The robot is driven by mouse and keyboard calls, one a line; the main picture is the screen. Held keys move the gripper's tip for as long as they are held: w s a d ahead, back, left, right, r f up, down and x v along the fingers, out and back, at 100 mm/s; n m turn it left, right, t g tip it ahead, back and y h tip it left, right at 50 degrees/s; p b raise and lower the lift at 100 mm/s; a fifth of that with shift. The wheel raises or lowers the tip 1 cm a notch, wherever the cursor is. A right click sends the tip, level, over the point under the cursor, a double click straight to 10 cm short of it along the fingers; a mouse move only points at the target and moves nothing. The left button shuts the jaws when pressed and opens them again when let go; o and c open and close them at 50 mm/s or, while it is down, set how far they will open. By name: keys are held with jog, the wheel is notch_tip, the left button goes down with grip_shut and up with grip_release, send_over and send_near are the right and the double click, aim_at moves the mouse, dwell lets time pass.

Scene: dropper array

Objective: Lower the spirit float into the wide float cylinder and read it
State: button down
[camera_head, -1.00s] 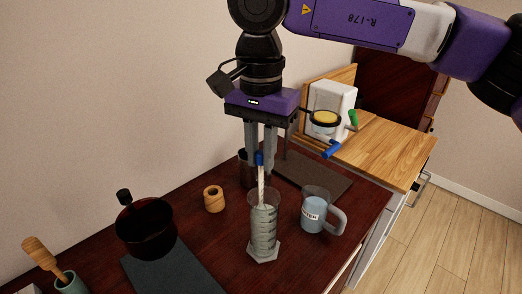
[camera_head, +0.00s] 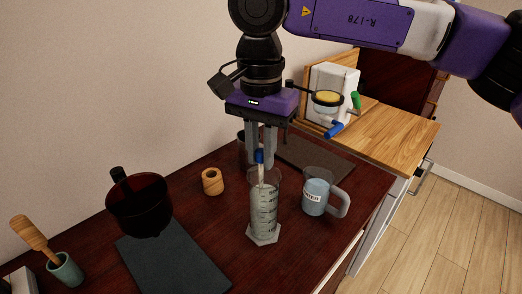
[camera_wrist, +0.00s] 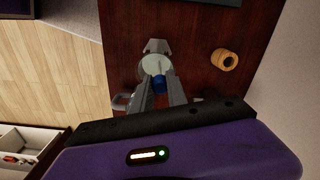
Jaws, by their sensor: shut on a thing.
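The wide float cylinder (camera_head: 264,215) is a clear graduated vessel on a hexagonal foot, upright on the dark red table and holding pale liquid. The spirit float (camera_head: 260,172) is a thin pale stem with a blue top, upright, its lower part inside the cylinder's mouth. My gripper (camera_head: 260,155) is above the cylinder and shut on the float's blue top. In the wrist view the blue top (camera_wrist: 158,83) shows between the fingertips, over the cylinder (camera_wrist: 154,64). How deep the float's lower end reaches is hard to tell.
A labelled jug of bluish liquid (camera_head: 317,196) stands close right of the cylinder. A wooden ring-like holder (camera_head: 212,181) is to the left. A dark red pot (camera_head: 139,207), a dark mat (camera_head: 175,265) and a green cup with a wooden tool (camera_head: 66,271) lie further left.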

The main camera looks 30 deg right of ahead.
jog(key=c, duration=1.2)
grip_release()
jog(key=shift+c, duration=0.2)
notch_tip(320, 180, up, 8)
jog(key=shift+f, duration=0.1)
notch_tip(320, 180, up, 7)
jog(key=p, duration=0.5)
